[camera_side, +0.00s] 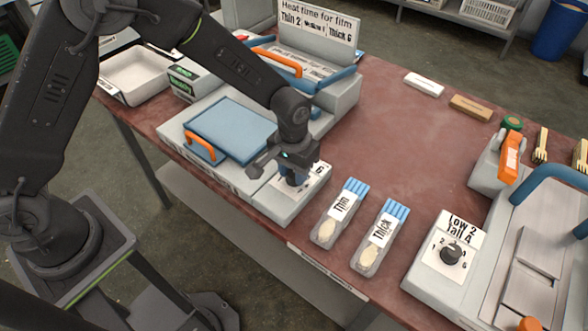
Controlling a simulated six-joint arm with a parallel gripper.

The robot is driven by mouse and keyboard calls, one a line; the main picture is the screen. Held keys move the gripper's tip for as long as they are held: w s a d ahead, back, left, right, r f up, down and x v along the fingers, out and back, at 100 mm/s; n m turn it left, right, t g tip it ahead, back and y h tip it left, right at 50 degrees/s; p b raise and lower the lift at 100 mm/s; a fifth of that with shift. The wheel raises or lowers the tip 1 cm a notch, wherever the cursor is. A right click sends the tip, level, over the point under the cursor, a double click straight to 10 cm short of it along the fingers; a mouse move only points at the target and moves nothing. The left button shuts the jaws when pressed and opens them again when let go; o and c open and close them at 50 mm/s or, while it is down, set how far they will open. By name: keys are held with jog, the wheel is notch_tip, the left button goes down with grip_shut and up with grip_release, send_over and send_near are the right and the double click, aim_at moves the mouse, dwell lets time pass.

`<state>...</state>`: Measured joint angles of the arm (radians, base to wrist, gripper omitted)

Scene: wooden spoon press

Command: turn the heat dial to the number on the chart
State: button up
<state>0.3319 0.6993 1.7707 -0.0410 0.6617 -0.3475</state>
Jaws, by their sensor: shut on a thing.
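My gripper (294,178) points down over the white dial plate (318,180) at the right end of the grey sealing machine (240,183). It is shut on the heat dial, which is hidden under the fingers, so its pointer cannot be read. Most of the plate's numbers are covered too. The chart (318,22) stands upright at the back and reads "Heat time for film", "Thin 2" and "Thick 6". Two clear packs with blue-striped ends lie right of the dial, one labelled "Thin" (341,207) and one "Thick" (383,230).
A second black dial (452,253) sits on another machine at the right, under a "Low 2, Tall 4" card (463,227). A blue lid with an orange handle (205,144) lies left of my gripper. The red-brown tabletop (400,140) is clear behind the packs.

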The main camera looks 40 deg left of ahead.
jog(key=m, duration=1.4)
jog(key=shift+m, duration=0.3)
jog(key=m, duration=0.4)
jog(key=shift+m, duration=0.3)
jog(key=m, duration=0.4)
jog(key=shift+d+m+y, duration=0.1)
jog(key=shift+m+y, duration=0.2)
jog(key=shift+m, duration=0.1)
jog(key=o, duration=0.9)
